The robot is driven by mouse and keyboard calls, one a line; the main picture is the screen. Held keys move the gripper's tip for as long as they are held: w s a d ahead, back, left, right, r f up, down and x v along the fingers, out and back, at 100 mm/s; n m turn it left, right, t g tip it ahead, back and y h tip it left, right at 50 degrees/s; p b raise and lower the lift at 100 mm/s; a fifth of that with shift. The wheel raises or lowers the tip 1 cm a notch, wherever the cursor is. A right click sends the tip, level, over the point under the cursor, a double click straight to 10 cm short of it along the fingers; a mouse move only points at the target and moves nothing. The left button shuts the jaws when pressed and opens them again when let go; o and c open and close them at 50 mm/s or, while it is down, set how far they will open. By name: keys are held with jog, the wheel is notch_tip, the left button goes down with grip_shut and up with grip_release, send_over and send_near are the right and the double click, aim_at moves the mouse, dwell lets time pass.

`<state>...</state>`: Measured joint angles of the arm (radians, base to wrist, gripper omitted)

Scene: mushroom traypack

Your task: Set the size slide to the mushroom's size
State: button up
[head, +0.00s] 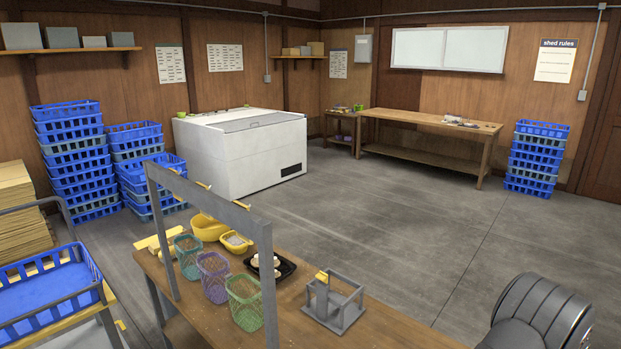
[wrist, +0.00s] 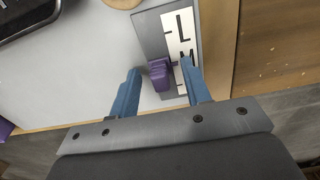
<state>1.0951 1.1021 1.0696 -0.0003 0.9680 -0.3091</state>
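The size slide (wrist: 152,25) is a grey strip with a white letter scale in the wrist view. L is readable, and a letter that looks like M sits below it, partly hidden by my right finger. The purple slide knob (wrist: 160,73) is beside that lower letter. My gripper (wrist: 162,78) is open, with one blue finger on each side of the knob. A gap shows on the left; contact on the right cannot be told. In the head view, pale pieces that look like mushrooms (head: 265,261) lie on a black tray (head: 287,269). The slide is not discernible there.
The slide lies on a pale surface (wrist: 75,75) near a wooden edge (wrist: 218,50). Part of a dark tray (wrist: 28,18) shows upper left. The head view shows mesh baskets (head: 245,303), a yellow bowl (head: 208,227) and a metal stand (head: 338,305) on the bench.

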jog(key=shift+r, duration=2.2)
jog(key=shift+f, duration=0.1)
notch_tip(320, 180, down, 4)
jog(key=shift+a+f, duration=0.1)
jog(key=shift+f, duration=0.1)
jog(key=shift+s+a, duration=0.8)
jog(key=shift+s, duration=0.05)
jog(key=shift+w+d, duration=0.1)
